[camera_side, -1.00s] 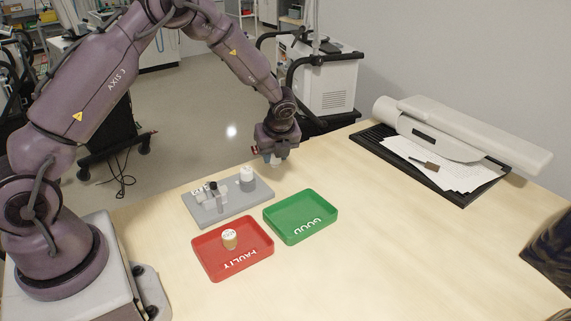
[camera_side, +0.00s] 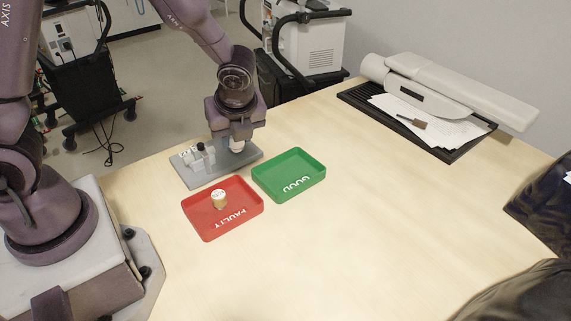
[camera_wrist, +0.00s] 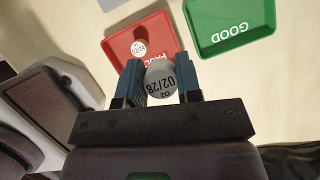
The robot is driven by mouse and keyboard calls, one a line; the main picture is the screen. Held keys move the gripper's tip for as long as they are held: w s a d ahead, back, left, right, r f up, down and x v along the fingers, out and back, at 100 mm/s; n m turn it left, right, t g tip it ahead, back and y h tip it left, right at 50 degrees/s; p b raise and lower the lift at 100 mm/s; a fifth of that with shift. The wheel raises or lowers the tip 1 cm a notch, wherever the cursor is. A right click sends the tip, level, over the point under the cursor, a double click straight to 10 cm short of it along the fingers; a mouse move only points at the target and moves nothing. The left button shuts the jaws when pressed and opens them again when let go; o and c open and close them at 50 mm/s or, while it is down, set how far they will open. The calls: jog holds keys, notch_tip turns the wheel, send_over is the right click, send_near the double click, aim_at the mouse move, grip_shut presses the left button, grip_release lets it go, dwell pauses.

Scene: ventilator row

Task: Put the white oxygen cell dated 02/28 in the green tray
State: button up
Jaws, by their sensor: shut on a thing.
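The white oxygen cell (camera_wrist: 160,78) is between my fingers in the wrist view, its printed end reading O2 02/28 towards the camera. My gripper (camera_wrist: 160,85) is shut on it. In the side view my gripper (camera_side: 237,140) points down over the right end of the grey block, with the cell (camera_side: 237,148) partly showing beneath it. I cannot tell whether the cell is clear of the block. The green tray (camera_side: 302,187), marked GOOD, is empty, to the right of and nearer than the block. It also shows in the wrist view (camera_wrist: 225,40).
The red tray (camera_side: 230,225), marked FAULTY, stands left of the green one and holds a tan cell with a white top (camera_side: 219,200). The grey block (camera_side: 190,178) carries small fittings. A black board with papers (camera_side: 455,150) lies at right. The front table is clear.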

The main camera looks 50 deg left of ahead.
jog(key=w+f, duration=0.3)
jog(key=w, duration=0.1)
jog(key=w+f, duration=0.3)
jog(key=w, duration=0.1)
jog(key=w+a+f, duration=0.1)
jog(key=w+f, duration=0.2)
jog(key=w, duration=0.1)
jog(key=shift+w+a, duration=0.1)
jog(key=shift+w, duration=0.05)
jog(key=shift+w+f, duration=0.15)
jog(key=shift+f, duration=1.55)
jog(key=shift+f, duration=0.55)
jog(key=shift+f, duration=0.1)
jog(key=o, duration=0.9)
jog(key=shift+o, duration=0.2)
